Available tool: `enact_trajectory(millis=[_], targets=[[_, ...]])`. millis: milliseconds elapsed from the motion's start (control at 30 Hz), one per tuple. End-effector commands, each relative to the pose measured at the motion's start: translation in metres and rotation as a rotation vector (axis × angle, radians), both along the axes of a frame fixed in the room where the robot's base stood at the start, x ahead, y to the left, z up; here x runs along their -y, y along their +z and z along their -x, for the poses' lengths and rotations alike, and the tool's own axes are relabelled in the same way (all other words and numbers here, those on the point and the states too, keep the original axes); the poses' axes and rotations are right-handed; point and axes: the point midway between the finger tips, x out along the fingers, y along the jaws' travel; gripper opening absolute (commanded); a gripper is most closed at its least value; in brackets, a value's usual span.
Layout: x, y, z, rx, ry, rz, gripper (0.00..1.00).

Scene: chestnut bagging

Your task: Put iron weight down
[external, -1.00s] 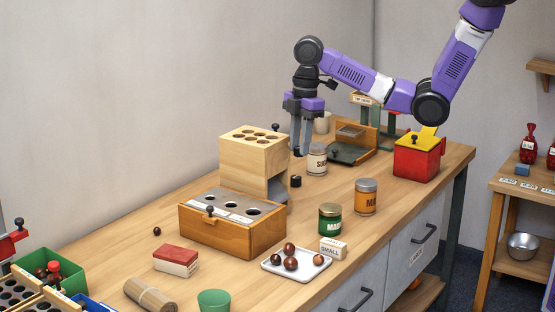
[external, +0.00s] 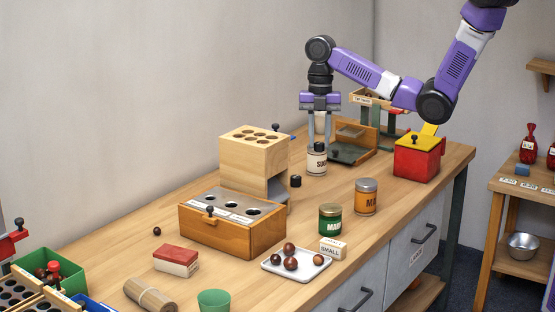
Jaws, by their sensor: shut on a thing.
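My gripper (external: 319,143) is at the back of the bench, fingers pointing down. It is shut on a small dark thing (external: 319,147), which looks like the iron weight and is mostly hidden between the fingertips. The gripper and the dark thing appear right over the sugar jar (external: 316,162); I cannot tell whether the dark thing touches the jar's lid or is in front of or behind it. Another small black piece (external: 295,181) stands on the bench, left of the jar.
A pale wooden block with holes (external: 252,150) stands left. A wooden box with a metal top (external: 220,230), a green jar (external: 330,220), an orange jar (external: 366,198) and a red box (external: 417,160) are around. Bare bench lies between the black piece and the orange jar.

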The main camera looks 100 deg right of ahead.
Motion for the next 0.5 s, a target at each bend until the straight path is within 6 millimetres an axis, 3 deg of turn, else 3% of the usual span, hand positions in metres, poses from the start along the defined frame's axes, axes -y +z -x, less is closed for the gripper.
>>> enact_trajectory(millis=[33, 500], targets=[[-0.001, -0.018, 0.0, 0.0, 0.001, -0.002, 0.0], [0.0, -0.098, 0.001, -0.004, -0.003, -0.002, 0.0]])
